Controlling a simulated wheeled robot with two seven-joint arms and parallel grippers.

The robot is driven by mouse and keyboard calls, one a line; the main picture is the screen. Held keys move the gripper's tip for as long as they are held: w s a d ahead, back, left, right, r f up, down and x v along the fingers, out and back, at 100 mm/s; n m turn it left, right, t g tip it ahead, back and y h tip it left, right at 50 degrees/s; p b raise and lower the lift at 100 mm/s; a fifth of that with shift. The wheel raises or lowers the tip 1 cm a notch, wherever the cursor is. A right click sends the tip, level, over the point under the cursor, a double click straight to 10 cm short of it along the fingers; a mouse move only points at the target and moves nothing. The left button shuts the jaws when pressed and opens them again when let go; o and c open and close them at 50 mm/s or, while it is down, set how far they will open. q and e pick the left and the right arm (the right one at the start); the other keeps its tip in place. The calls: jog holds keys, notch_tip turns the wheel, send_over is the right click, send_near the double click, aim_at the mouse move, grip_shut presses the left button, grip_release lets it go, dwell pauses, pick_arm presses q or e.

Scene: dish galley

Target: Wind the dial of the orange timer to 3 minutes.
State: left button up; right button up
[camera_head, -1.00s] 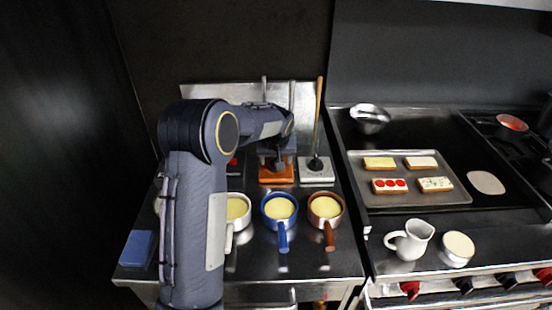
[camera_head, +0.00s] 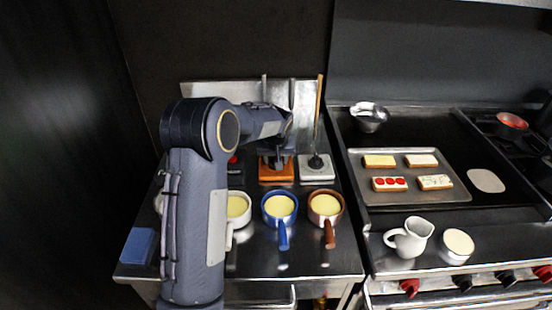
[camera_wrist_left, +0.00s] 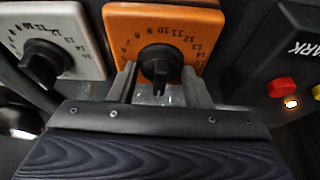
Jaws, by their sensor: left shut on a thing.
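The orange timer (camera_wrist_left: 193,20) has a numbered face and a black dial (camera_wrist_left: 160,65) in the left wrist view. In the head view the orange timer (camera_head: 277,181) shows at the back of the counter, partly covered by my left gripper (camera_head: 276,160). In the wrist view my left gripper (camera_wrist_left: 158,80) has one finger on each side of the dial and is shut on it. The exact number that the dial points to is hard to read. My right gripper is not in view.
A white timer (camera_wrist_left: 68,22) with a black dial stands beside the orange one. A dark box (camera_wrist_left: 290,55) with red and yellow buttons is on the other side. Pots with white (camera_head: 238,208), blue (camera_head: 279,207) and brown (camera_head: 325,205) handles stand in front.

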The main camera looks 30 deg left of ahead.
pick_arm(q)
jog(key=m, duration=0.2)
jog(key=m+h+b, duration=0.1)
jog(key=m, duration=0.1)
jog(key=shift+a+t, duration=0.2)
jog(key=shift+t, duration=0.2)
jog(key=m+h, duration=0.1)
jog(key=m, duration=0.2)
jog(key=m+h, duration=0.1)
jog(key=m, duration=0.2)
jog(key=shift+h, duration=0.4)
jog(key=shift+m, duration=0.3)
jog(key=shift+g, duration=0.3)
jog(key=o, duration=1)
